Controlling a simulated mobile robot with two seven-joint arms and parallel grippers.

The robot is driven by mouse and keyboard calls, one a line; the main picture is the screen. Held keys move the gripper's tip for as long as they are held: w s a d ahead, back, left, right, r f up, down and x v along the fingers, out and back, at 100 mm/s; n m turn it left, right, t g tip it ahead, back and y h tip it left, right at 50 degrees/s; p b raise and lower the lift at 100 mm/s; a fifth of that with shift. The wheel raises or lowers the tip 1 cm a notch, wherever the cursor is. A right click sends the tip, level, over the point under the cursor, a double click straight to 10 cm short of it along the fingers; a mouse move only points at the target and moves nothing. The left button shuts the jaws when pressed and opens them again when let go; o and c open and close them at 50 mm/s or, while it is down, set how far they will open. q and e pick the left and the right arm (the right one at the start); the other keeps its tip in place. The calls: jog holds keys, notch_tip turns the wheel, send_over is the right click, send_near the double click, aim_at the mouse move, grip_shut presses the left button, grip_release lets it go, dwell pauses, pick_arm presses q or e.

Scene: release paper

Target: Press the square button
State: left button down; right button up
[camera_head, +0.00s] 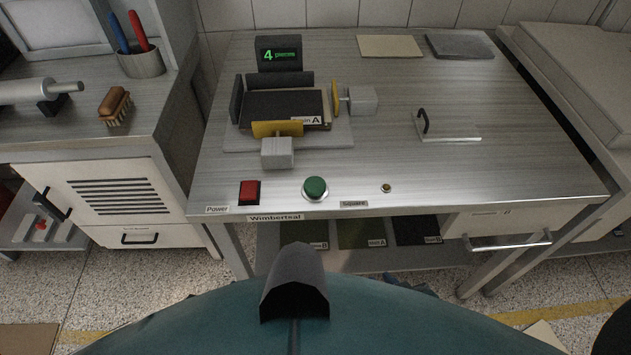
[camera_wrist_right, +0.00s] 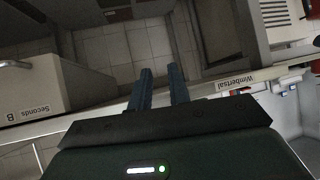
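A green round button (camera_head: 315,188) in a pale ring sits near the front edge of the metal table (camera_head: 500,150). Right of it, a label reading "Square" (camera_head: 354,204) lies on the front edge, and a small brass round button (camera_head: 387,188) stands beyond it. A red rectangular switch (camera_head: 249,192) sits at the left by a "Power" label. My right gripper (camera_wrist_right: 160,72) shows two blue fingers apart, with nothing between them. In the head view only a dark bit of it (camera_head: 408,284) shows, low before the table. My left gripper is not in view.
A fixture (camera_head: 343,134) with yellow-faced clamps and a dark plate stands at the table's back left, under a small display (camera_head: 279,54). A clear plate with a black handle (camera_head: 422,121) lies to the right. Labelled dark bins and a drawer (camera_head: 490,222) are below the tabletop.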

grip_shut()
jog(key=shift+s+d+f, duration=0.1)
jog(key=shift+s+f, duration=0.1)
jog(key=shift+s, duration=0.15)
jog(key=shift+w+r, duration=0.25)
jog(key=shift+w, duration=0.05)
dwell(0.7)
